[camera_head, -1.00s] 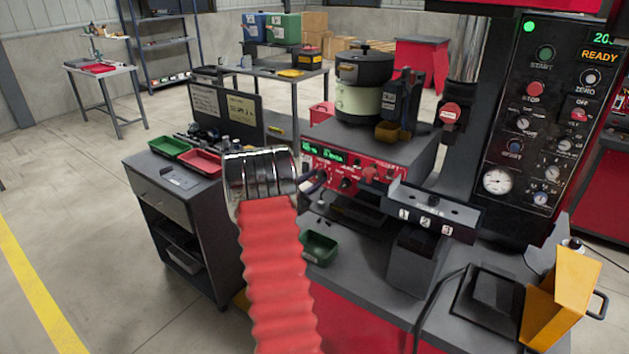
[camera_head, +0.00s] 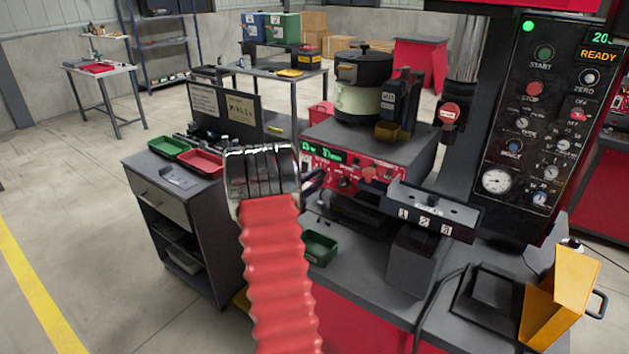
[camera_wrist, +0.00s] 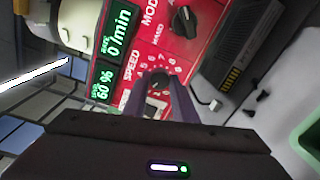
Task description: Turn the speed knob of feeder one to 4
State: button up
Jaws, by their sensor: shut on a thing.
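In the wrist view the panel (camera_wrist: 172,50) is close, with displays reading 60 % (camera_wrist: 104,86) and 0 /min (camera_wrist: 121,34). The speed knob (camera_wrist: 158,78) is small and dark, ringed by white numerals beside the word SPEED. My gripper (camera_wrist: 159,88) is shut on this knob, its two dark purple fingers on either side. The fingers cover part of the dial, and I cannot tell which numeral the knob points to.
A larger black mode knob (camera_wrist: 185,21) sits close by on the same panel. A grey block marked 1, 2, 3 (camera_head: 430,212) stands in front of the feeder at the right. A green tray (camera_head: 320,248) lies below the panel.

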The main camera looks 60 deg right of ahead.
jog(key=m, duration=0.4)
jog(key=shift+s+f, duration=0.1)
jog(key=shift+f, duration=0.1)
jog(key=m, duration=0.4)
jog(key=shift+f+t, duration=0.2)
jog(key=shift+t, duration=0.1)
jog(key=shift+s+m, duration=0.1)
jog(key=shift+m, duration=0.2)
jog(key=o, duration=1)
jog(key=shift+r, duration=0.1)
jog(key=shift+o, duration=0.2)
jog(key=shift+a+r, duration=0.1)
jog(key=shift+w+a, duration=0.2)
jog(key=shift+a, duration=0.05)
jog(key=w+a, duration=0.1)
jog(key=a, duration=1.2)
jog(key=shift+w+r, duration=0.15)
jog(key=shift+w, duration=0.2)
